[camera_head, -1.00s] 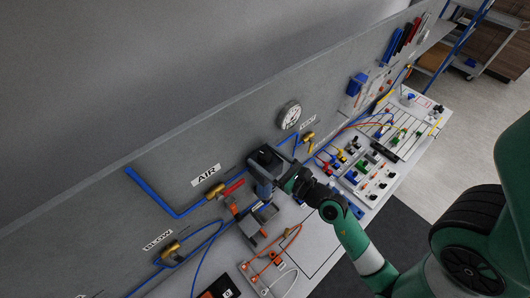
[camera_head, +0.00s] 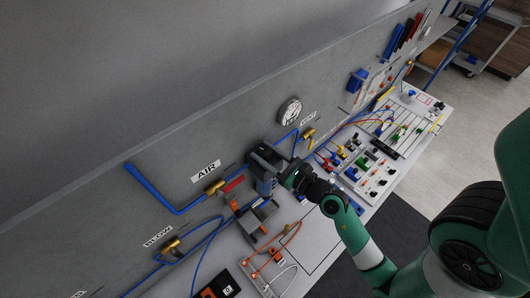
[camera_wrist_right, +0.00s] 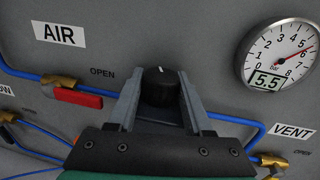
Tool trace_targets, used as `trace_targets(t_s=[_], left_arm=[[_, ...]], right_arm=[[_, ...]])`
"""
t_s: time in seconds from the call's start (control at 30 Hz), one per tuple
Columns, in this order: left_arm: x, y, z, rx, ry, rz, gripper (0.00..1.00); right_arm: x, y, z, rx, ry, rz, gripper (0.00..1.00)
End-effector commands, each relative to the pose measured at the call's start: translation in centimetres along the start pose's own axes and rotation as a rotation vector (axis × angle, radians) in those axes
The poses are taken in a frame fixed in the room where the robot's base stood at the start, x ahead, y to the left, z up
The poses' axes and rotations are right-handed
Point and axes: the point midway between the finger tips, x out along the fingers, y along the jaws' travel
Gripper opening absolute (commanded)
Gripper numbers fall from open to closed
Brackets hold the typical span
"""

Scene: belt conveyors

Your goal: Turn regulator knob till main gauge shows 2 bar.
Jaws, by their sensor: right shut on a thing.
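The black regulator knob (camera_wrist_right: 160,88) with a white mark on its top sits between the two grey fingers of my right gripper (camera_wrist_right: 160,98) in the right wrist view. The gripper is shut on it, one finger on each side. In the head view my right gripper (camera_head: 270,160) is at the wall panel and hides the knob. The main gauge (camera_wrist_right: 280,55) is round and white, right of the gripper; its display reads 5.5 and its red needle points between 5 and 6 bar. The gauge also shows in the head view (camera_head: 290,111). My left gripper is not in view.
A red-handled valve (camera_wrist_right: 75,95) under the AIR label (camera_wrist_right: 59,34) is left of the gripper. A brass valve (camera_wrist_right: 268,160) is near the VENT label (camera_wrist_right: 292,131) at lower right. Blue pipes run along the panel. The bench (camera_head: 318,233) below holds fittings and hoses.

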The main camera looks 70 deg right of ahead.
Motion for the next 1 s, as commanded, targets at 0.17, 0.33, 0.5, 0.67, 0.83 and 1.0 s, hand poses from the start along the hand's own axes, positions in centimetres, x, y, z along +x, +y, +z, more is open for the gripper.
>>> trace_targets(t_s=[0.17,0.33,0.5,0.67,0.83,1.0], left_arm=[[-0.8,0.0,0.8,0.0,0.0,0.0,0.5],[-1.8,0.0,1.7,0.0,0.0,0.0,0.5],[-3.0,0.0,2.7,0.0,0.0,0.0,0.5],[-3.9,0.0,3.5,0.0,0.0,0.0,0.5],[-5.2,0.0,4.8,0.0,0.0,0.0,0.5],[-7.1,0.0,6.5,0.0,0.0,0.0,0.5]], right_arm=[[0.0,-0.2,-0.2,-0.002,-0.008,0.049,0.0],[0.0,-0.3,-0.3,-0.004,-0.016,0.146,0.0],[0.0,-0.4,-0.3,-0.008,-0.028,0.294,0.0],[0.1,-0.4,-0.2,-0.009,-0.038,0.448,0.0],[0.1,-0.3,-0.4,-0.009,-0.048,0.613,0.0],[0.1,-0.2,-0.7,-0.01,-0.058,0.776,0.0]])
